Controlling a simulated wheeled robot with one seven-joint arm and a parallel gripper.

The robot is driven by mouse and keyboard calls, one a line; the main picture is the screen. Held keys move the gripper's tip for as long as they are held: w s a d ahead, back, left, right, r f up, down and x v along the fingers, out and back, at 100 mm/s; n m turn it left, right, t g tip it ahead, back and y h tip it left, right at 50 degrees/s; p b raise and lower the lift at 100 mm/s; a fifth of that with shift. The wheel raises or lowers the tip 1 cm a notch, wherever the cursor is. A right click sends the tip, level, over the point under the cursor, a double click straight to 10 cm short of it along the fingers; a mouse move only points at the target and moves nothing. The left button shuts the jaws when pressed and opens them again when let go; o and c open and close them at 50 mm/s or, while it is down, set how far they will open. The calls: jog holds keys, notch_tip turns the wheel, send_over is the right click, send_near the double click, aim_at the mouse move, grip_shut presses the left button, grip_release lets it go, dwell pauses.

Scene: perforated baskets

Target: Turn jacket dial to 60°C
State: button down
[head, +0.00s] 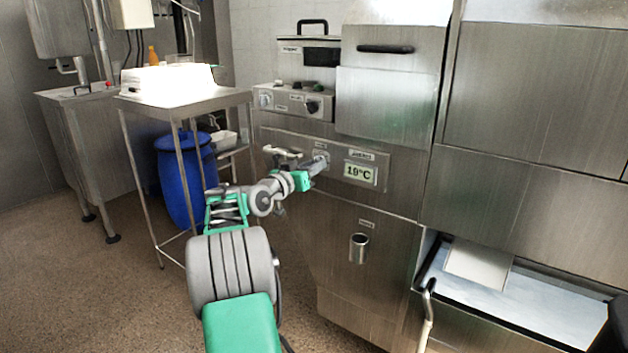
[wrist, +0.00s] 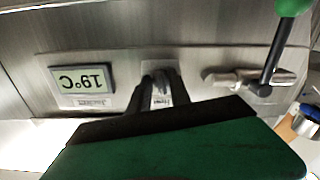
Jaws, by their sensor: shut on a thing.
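The jacket display (head: 360,174) on the steel machine front reads 19°C. It also shows upside down in the wrist view (wrist: 83,79). My gripper (head: 321,160) reaches the panel just left of the display. In the wrist view my gripper (wrist: 156,84) has its two dark fingers close together on the jacket dial (wrist: 162,76), a small grey knob on a light plate. The fingers hide most of the dial, so I cannot read its pointer or markings.
A metal lever handle (head: 282,152) sticks out of the panel left of the gripper, close to my wrist. A control box (head: 290,101) with knobs is above. A steel table (head: 180,104) and a blue barrel (head: 181,180) stand at left. Floor in front is clear.

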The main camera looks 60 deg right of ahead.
jog(key=shift+w+m+b, duration=0.1)
jog(key=shift+m+b, duration=0.9)
jog(key=shift+b, duration=0.15)
jog(key=c, duration=1.5)
grip_release()
jog(key=shift+o, duration=0.2)
jog(key=w+a+p, duration=0.1)
jog(key=a, duration=0.6)
jog(key=shift+a, duration=0.35)
